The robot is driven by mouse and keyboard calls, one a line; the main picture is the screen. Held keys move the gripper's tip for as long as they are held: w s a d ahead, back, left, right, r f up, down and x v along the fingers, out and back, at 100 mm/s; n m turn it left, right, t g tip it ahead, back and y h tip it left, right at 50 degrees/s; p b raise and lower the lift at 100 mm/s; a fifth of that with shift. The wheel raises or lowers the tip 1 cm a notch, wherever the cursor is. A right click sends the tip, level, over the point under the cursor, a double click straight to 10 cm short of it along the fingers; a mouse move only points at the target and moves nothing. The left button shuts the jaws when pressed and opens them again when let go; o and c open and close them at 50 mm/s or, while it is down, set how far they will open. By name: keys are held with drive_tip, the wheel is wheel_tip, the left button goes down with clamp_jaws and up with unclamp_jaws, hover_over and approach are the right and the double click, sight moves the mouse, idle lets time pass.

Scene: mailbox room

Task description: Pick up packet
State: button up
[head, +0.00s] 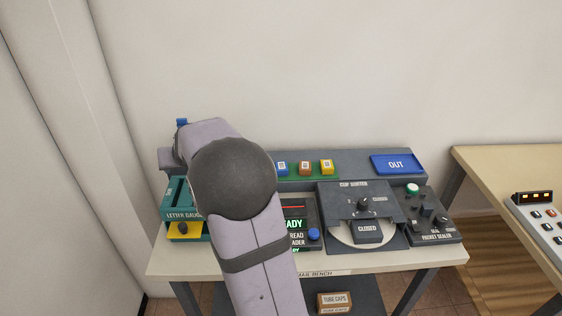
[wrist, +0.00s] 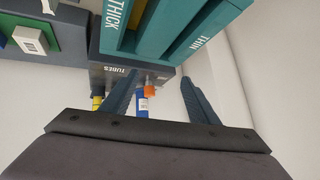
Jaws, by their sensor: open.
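My gripper (wrist: 160,77) is open in the wrist view, its two dark fingers apart with nothing held. A blue tube with a white label (wrist: 142,102) and an orange end shows below and between the fingers, beside a grey holder marked TUBES (wrist: 112,72). Small labelled blocks, blue (head: 282,168), brown (head: 305,168) and yellow (head: 326,167), stand on a green strip in the head view. A white labelled block (wrist: 30,40) shows at upper left in the wrist view. I cannot tell which item is the packet.
The teal letter gauge (head: 175,194) stands at the bench's left end; its THICK and THIN slots (wrist: 170,30) are close above the fingers in the wrist view. A reader (head: 297,222), cup sorter (head: 362,210), packet sealer (head: 428,217) and blue OUT tray (head: 397,163) fill the right.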

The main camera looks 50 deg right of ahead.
drive_tip(key=shift+s+d+f+m+g+h+p, duration=0.35)
drive_tip(key=shift+s+d+f+m+g+p, duration=0.6)
drive_tip(key=shift+s+d, duration=2.4)
drive_tip(key=shift+s+d+f+m+g+h+p, duration=0.1)
drive_tip(key=shift+s+d+f+g+h+p, duration=0.85)
drive_tip(key=shift+d, duration=4.35)
drive_tip(key=shift+s+d+f+m+g+y+p, duration=0.45)
drive_tip(key=shift+s+d+p, duration=1.3)
drive_tip(key=shift+s+d, duration=1.85)
drive_tip(key=shift+w+d, duration=0.75)
drive_tip(key=shift+w, duration=0.1)
drive_tip(key=shift+p+x, duration=1.35)
drive_tip(key=shift+x, duration=1.05)
drive_tip(key=c, duration=1.2)
